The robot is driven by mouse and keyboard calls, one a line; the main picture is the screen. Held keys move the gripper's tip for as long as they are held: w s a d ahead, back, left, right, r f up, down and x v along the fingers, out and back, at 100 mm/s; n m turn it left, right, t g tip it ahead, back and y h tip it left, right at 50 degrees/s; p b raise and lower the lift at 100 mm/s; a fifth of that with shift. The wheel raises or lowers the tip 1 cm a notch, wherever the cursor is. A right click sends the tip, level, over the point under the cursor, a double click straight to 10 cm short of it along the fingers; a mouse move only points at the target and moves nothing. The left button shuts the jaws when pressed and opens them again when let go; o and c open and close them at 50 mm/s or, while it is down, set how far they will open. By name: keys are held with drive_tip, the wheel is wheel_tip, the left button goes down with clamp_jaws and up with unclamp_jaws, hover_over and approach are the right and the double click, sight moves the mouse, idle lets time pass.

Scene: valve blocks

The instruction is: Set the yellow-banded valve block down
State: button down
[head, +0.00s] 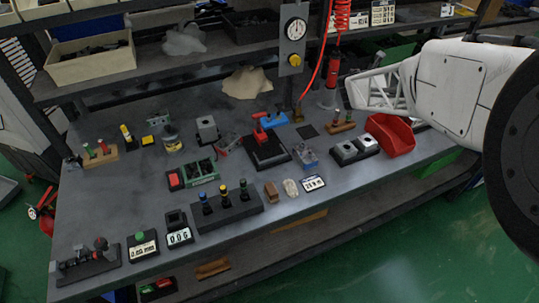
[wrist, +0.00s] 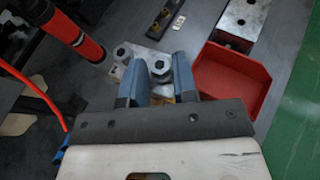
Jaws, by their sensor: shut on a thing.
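The yellow-banded valve block (wrist: 160,70) is a grey metal piece with dark round bolt heads in the wrist view. A bit of yellow shows low between the fingers, and the rest is partly hidden by them. My gripper (wrist: 156,66) has its two blue fingers shut on it. In the head view my gripper (head: 358,95) is over the back right of the bench, near the red bin; the held block cannot be made out there. Whether the block touches the bench cannot be told.
The red bin (head: 391,135) stands close right of my gripper, also in the wrist view (wrist: 232,78). A red cylinder (head: 332,82) stands behind. Bare bench (head: 120,200) lies at front left.

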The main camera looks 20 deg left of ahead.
drive_tip(key=d+r+m+g+h, duration=0.2)
drive_tip(key=d+m+g+h, duration=0.55)
drive_tip(key=d, duration=0.95)
drive_tip(key=s+a+f+m+g, duration=0.35)
drive_tip(key=s+m+g, duration=0.25)
drive_tip(key=m+g, duration=0.25)
drive_tip(key=s+a+f+m+g, duration=0.2)
drive_tip(key=s+f+m+g, duration=0.3)
drive_tip(key=m+g, duration=0.4)
drive_tip(key=s+a+r+m+t+y, duration=0.1)
drive_tip(key=s+a+m+t+y, duration=0.2)
drive_tip(key=s+a+m+y, duration=0.6)
drive_tip(key=s+a+m+t+y, duration=0.4)
drive_tip(key=a+m+y, duration=0.7)
drive_tip(key=m+y, duration=0.3)
drive_tip(key=shift+s+a+f+m+t, duration=0.6)
drive_tip(key=shift+s+a+m+t, duration=0.25)
drive_tip(key=shift+s+m+t, duration=0.8)
drive_tip(key=shift+s+a+f+m+t, duration=0.55)
drive_tip(key=shift+s+a+m+t, duration=0.5)
drive_tip(key=shift+s, duration=1.05)
drive_tip(key=shift+s+a+f+m+t, duration=0.65)
drive_tip(key=shift+s+m+t, duration=0.35)
drive_tip(key=shift+s+t, duration=0.75)
